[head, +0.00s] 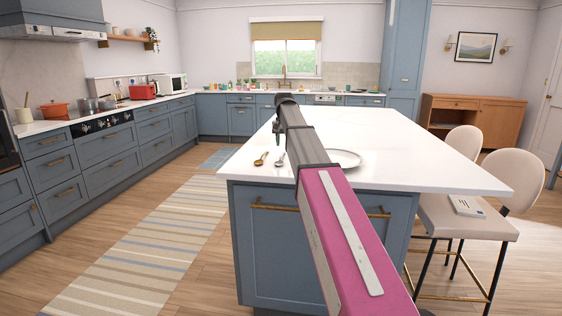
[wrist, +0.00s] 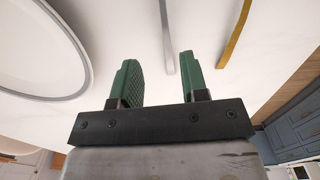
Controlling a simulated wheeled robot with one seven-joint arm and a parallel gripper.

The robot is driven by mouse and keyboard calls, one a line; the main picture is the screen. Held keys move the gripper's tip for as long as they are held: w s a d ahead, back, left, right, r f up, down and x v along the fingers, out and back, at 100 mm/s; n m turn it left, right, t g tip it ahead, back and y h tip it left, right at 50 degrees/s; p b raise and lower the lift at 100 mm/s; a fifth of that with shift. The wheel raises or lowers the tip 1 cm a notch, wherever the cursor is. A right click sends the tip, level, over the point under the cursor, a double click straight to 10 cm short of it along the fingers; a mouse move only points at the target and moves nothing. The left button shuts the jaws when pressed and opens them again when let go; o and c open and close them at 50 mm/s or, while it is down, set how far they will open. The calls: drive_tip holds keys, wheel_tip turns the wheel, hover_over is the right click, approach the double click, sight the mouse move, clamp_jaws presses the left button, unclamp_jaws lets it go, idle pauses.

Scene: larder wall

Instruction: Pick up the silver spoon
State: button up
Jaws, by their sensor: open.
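The silver spoon (head: 280,160) lies on the white worktop of the island, between a gold spoon (head: 261,159) and a plate (head: 344,158). In the wrist view the silver spoon's handle (wrist: 167,40) runs from the top edge down to the space between the green fingers, and its bowl is out of view. My gripper (wrist: 158,65) is open and empty, with one finger on each side of the handle's line. The gold spoon (wrist: 233,36) is to the right in that view, and the plate (wrist: 84,75) is to the left.
The island worktop (head: 400,140) is clear beyond the plate.

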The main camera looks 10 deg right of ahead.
drive_tip(key=shift+a+f, duration=0.2)
drive_tip(key=shift+f, duration=1.15)
drive_tip(key=shift+a+f, duration=0.2)
drive_tip(key=shift+f, duration=1.1)
clamp_jaws()
